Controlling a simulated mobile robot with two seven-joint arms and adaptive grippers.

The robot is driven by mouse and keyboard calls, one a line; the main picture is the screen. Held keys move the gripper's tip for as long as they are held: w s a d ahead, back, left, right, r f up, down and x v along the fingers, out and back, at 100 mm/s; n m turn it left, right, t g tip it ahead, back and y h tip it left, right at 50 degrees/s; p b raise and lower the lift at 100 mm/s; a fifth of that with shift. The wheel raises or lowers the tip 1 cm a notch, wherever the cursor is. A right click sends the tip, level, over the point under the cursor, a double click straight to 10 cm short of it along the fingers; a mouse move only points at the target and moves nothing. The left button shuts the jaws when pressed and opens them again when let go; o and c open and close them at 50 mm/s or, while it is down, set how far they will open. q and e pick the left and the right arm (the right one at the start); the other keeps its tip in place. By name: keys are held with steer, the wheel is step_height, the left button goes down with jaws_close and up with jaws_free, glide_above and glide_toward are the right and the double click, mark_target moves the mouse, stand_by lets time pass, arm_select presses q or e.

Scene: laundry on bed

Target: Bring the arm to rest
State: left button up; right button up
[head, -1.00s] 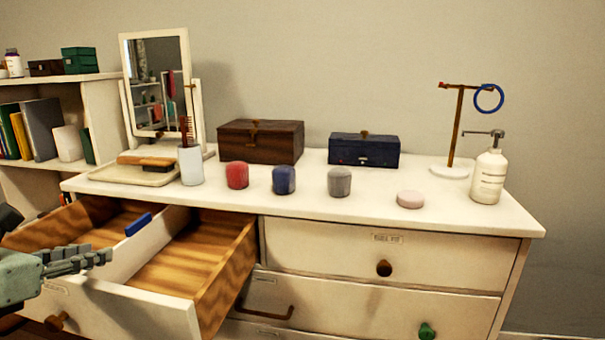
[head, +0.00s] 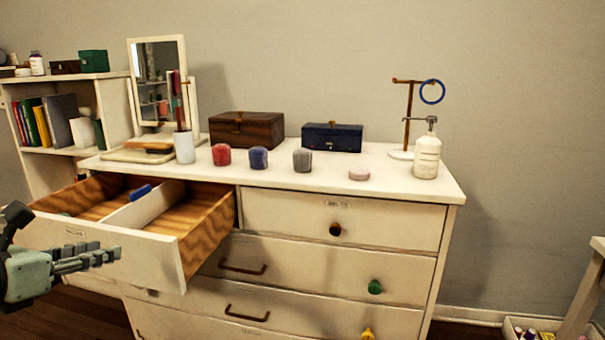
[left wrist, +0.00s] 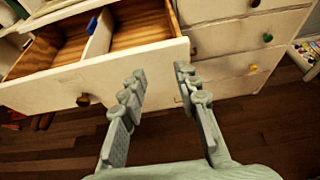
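My left gripper (head: 90,259) is at the lower left of the head view, in front of the open drawer (head: 110,237) of the white dresser. In the left wrist view its two fingers (left wrist: 160,82) stand apart with nothing between them, close to the drawer's front face. A blue object (head: 141,192) lies in the drawer by its white divider; it also shows in the left wrist view (left wrist: 92,25). My right gripper is in neither view.
On the dresser top (head: 310,180) stand a mirror (head: 158,85), a wooden box (head: 247,130), a navy box (head: 332,137), several small round items, a pump bottle (head: 426,157) and a ring stand (head: 407,115). A shelf (head: 70,150) stands left. A bin (head: 515,328) sits lower right.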

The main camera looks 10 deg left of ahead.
arm_select(q)
steer(key=w+d+f+n+y, duration=0.1)
steer(key=w+d+f+n, duration=0.2)
steer(key=d+f+n, duration=0.45)
steer(key=w+d+f+n, duration=0.4)
steer(key=f+n, duration=0.5)
steer(key=n, duration=0.1)
steer(key=s+d+f+n+g, duration=0.1)
steer(key=s+f+n+g, duration=0.4)
steer(key=s+f+n, duration=0.4)
steer(key=s+d+f+n+g+y, duration=0.1)
steer(key=s+f+n+g, duration=0.4)
steer(key=s+f+n, duration=0.4)
steer(key=s+f, duration=0.5)
steer(key=f, duration=0.4)
steer(key=shift+s+d+f, duration=0.15)
steer(key=shift+d+f, duration=0.1)
steer(key=shift+d, duration=0.1)
